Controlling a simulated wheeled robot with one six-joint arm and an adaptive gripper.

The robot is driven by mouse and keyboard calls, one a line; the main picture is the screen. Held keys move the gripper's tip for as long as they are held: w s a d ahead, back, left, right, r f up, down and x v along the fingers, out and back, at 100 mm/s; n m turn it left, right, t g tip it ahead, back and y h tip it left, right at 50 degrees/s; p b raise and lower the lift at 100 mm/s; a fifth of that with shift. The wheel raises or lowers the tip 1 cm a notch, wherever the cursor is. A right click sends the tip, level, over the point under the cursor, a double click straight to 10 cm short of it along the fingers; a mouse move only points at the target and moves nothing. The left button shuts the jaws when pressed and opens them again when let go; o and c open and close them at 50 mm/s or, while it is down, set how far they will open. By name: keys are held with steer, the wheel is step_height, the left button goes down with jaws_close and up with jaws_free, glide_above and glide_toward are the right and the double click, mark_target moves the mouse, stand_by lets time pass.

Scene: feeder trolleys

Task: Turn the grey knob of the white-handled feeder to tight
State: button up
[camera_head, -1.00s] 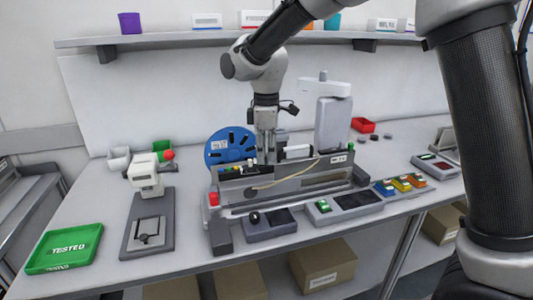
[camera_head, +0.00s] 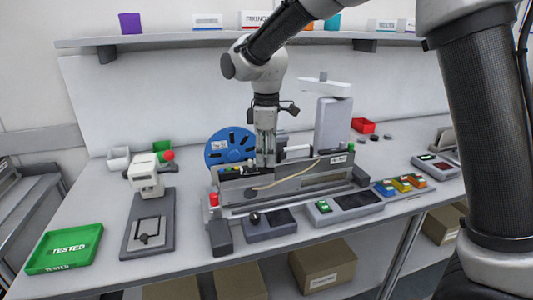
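The feeder (camera_head: 300,181) stands on the bench as a long grey metal body with a blue reel (camera_head: 231,148) at its back left. A white block (camera_head: 297,152), perhaps its handle, shows on top just right of my gripper. My gripper (camera_head: 265,163) points straight down at the top of the feeder, left of its middle. Its fingers look close together, and their tips are partly hidden by the feeder's front plate. The grey knob cannot be made out; it may be hidden by the fingers or the plate.
A press with a red ball (camera_head: 147,178) and a green TESTED tray (camera_head: 65,248) stand at the left. Control boxes (camera_head: 343,206) line the front edge. A tall grey stand (camera_head: 333,122) rises behind the feeder. A shelf (camera_head: 180,38) runs above.

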mark_target(266, 156)
step_height(266, 156, up, 12)
stand_by(0.5)
